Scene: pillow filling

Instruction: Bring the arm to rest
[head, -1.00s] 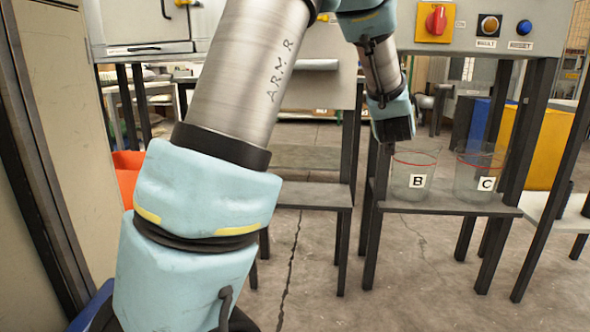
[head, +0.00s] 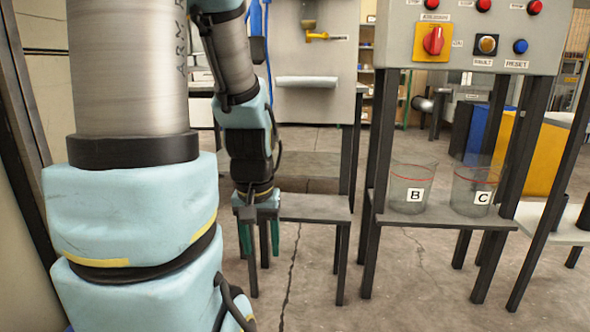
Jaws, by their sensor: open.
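My arm (head: 135,80) stands large at the left of the head view, its forearm reaching down beside it. My gripper (head: 260,238) points down with its two green fingers apart and nothing between them. It hangs in front of the left end of a low grey bench (head: 315,208). I cannot tell whether it touches the bench.
Clear beakers B (head: 410,180) and C (head: 474,183) stand on a shelf (head: 445,220) at right, under a control panel (head: 480,45) with a red knob. Dark table legs stand around it. The concrete floor (head: 390,300) in front is clear.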

